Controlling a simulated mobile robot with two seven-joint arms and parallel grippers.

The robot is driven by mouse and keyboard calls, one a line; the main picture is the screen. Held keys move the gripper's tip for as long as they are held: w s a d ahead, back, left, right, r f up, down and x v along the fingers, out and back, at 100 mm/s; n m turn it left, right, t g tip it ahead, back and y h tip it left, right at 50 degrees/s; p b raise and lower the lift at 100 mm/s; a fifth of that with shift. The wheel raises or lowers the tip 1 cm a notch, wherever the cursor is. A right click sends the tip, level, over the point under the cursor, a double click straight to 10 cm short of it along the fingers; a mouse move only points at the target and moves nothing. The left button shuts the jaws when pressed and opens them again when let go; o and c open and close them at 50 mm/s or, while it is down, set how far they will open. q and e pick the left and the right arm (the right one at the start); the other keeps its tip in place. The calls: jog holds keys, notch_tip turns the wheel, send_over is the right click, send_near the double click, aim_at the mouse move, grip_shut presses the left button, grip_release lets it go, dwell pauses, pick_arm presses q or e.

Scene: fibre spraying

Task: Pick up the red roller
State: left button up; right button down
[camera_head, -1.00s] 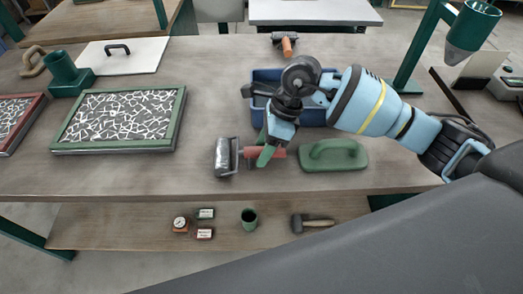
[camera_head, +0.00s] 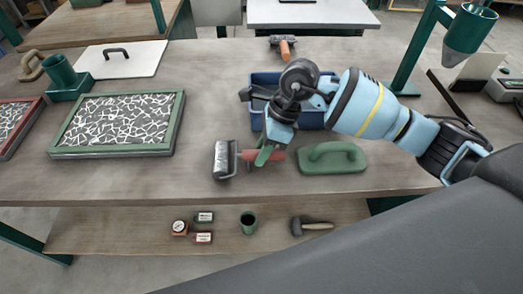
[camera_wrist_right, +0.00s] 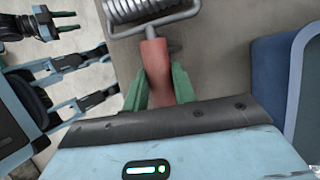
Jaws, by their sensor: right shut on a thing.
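The red roller has a grey ribbed cylinder (camera_head: 225,158) and a red handle (camera_head: 275,155). It is on or just above the wooden table, near its front edge. My right gripper (camera_head: 264,156) comes down over the handle with its green fingers. In the right wrist view the roller's red handle (camera_wrist_right: 157,70) runs between the green fingers of my right gripper (camera_wrist_right: 159,88), which are shut on it. The metal frame and ribbed cylinder lie beyond the fingertips. My left gripper (camera_wrist_right: 45,24) shows in the right wrist view, with its fingers apart and nothing between them.
A green float (camera_head: 332,158) lies just right of the roller. A blue bin (camera_head: 257,79) stands behind my right gripper. A green-framed tray of fibres (camera_head: 62,150) lies to the left. An orange-handled tool (camera_head: 285,50) lies at the back.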

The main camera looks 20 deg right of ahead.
aim_at(256, 152)
jog(key=shift+r, duration=0.65)
notch_tip(256, 152, up, 2)
jog(key=shift+w+r, duration=0.1)
jog(key=shift+r, duration=0.05)
jog(key=s+a+r+b, duration=0.1)
jog(key=s+a, duration=0.9)
jog(key=s, duration=0.2)
jog(key=shift+s+r, duration=0.15)
jog(key=shift+s, duration=0.2)
jog(key=shift+d, duration=0.1)
jog(key=w+d+n+g+h, duration=0.1)
jog(key=d+n+h, duration=0.1)
jog(key=d+n, duration=0.3)
jog(key=w+d+f+n+g+h, duration=0.1)
jog(key=d+n+h, duration=0.1)
jog(key=d+n, duration=0.4)
jog(key=w+d+f+n+g+h, duration=0.1)
jog(key=d+n+h, duration=0.2)
jog(key=n, duration=0.6)
jog(key=shift+d+f+n+g, duration=0.1)
jog(key=shift+d+n+g, duration=0.3)
jog(key=shift+d, duration=0.8)
jog(key=shift+w+d+n, duration=0.1)
jog(key=shift+d+n, duration=0.45)
jog(key=shift+n, duration=0.05)
